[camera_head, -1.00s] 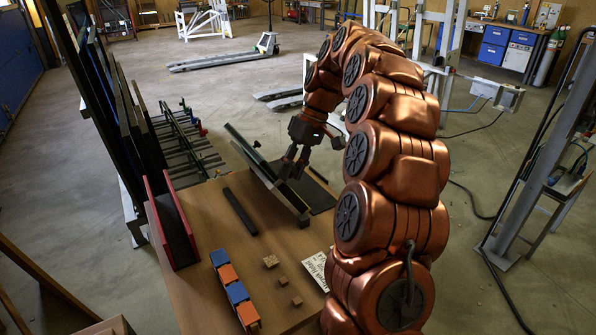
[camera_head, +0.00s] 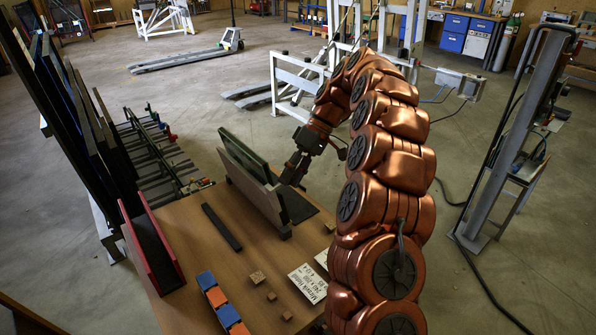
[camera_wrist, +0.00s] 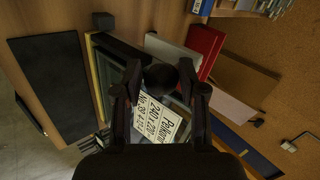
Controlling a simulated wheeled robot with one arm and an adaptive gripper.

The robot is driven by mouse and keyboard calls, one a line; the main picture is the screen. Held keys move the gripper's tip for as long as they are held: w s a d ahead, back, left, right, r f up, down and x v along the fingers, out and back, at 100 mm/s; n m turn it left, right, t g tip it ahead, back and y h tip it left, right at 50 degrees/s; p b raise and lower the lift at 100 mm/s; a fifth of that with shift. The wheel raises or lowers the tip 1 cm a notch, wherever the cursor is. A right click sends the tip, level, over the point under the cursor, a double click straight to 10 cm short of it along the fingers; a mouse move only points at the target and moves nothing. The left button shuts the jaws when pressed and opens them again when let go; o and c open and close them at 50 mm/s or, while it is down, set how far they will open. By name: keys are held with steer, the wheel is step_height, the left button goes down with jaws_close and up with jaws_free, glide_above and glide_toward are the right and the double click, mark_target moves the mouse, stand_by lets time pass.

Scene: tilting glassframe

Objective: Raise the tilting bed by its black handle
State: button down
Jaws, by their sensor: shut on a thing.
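The tilting bed (camera_head: 255,192) stands steeply tilted on the wooden table, its broad grey face towards the front left. A dark green glass panel (camera_head: 243,153) shows along its upper edge. My gripper (camera_head: 291,176) is at the bed's right end, behind its upper edge. In the wrist view, my fingers are shut on the round black handle (camera_wrist: 160,77), one on each side. A white printed label (camera_wrist: 158,120) shows below the handle between the fingers. The head view does not show the handle clearly.
A flat black plate (camera_head: 299,207) and a black bar (camera_head: 221,227) lie either side of the bed. A red-sided channel (camera_head: 151,249), orange and blue blocks (camera_head: 217,297), small wooden cubes (camera_head: 257,277) and white labels (camera_head: 307,283) occupy the table front. Dark panels (camera_head: 75,110) stand left.

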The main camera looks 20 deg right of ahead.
steer(key=shift+d+f, duration=0.3)
steer(key=shift+f, duration=0.6)
steer(key=c, duration=1)
jaws_free()
steer(key=shift+o, duration=1)
steer(key=shift+r, duration=0.2)
steer(key=shift+w+r, duration=0.1)
steer(key=shift+r, duration=0.25)
